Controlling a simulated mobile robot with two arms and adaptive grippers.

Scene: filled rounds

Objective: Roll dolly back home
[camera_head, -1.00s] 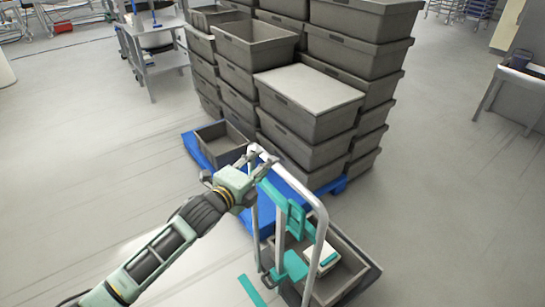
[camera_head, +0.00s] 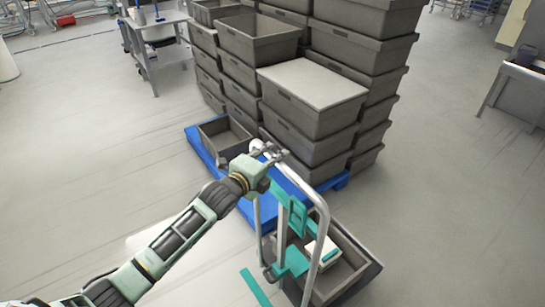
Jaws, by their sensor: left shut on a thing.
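The dolly has a tall silver tube handle (camera_head: 322,230) with a teal bracket (camera_head: 297,215). It stands at the bottom centre in the head view. A grey crate (camera_head: 355,272) sits on its low deck, with a white and teal item (camera_head: 322,252) inside. My left gripper (camera_head: 268,153) is shut on the upper left corner of the handle. The dolly's wheels are hidden. My right gripper is not in view.
A blue pallet (camera_head: 200,148) with stacked grey crates (camera_head: 315,95) stands just beyond the dolly. A teal strip (camera_head: 255,289) shows on the floor at the dolly's left. Open floor (camera_head: 80,170) lies left, and more is free at right.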

